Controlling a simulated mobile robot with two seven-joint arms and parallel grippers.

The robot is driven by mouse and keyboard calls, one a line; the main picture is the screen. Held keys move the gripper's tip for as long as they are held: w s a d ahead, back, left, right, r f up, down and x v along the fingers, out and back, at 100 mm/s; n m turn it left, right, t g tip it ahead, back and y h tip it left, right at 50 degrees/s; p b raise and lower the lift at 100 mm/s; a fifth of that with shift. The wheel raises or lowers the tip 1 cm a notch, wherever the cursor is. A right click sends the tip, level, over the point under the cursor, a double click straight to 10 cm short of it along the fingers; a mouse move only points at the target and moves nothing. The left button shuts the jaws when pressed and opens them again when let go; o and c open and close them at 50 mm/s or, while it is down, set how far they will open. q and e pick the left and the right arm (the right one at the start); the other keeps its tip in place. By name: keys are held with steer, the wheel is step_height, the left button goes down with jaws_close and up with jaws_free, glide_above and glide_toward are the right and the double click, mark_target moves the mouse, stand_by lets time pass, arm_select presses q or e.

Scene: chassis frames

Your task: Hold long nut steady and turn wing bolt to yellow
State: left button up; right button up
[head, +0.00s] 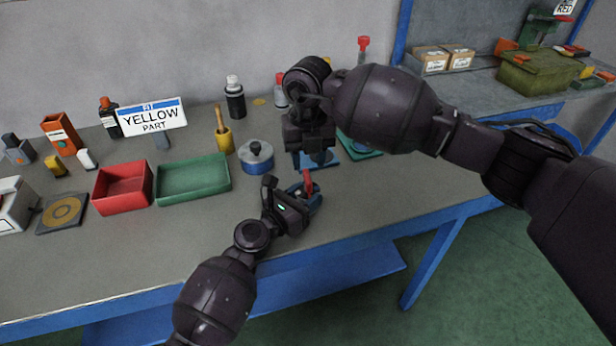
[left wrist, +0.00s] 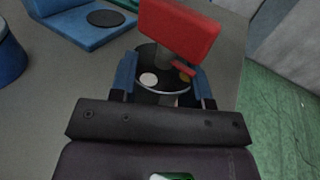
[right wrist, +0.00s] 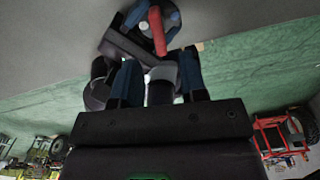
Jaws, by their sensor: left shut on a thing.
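The long nut (left wrist: 158,60) is a dark upright cylinder with a white dot (left wrist: 149,79) and a yellow dot (left wrist: 185,76) on its top. My left gripper (head: 305,197) is shut on it near the table's front edge. The red wing bolt (left wrist: 178,28) stands in the nut; it also shows in the head view (head: 308,182). A small red pointer (left wrist: 183,68) at its base appears near the yellow dot; exact alignment is unclear. My right gripper (right wrist: 158,75) is open and empty, above and behind the nut. A sign (head: 152,118) reads "YELLOW PART".
Red (head: 123,188) and green (head: 193,180) trays lie left of the grippers. A blue pot with a knobbed lid (head: 257,158) stands close to my left gripper. A blue pad (head: 328,157) lies under my right gripper.

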mark_target(309, 177)
steer(key=shift+f, duration=2.95)
jaws_close()
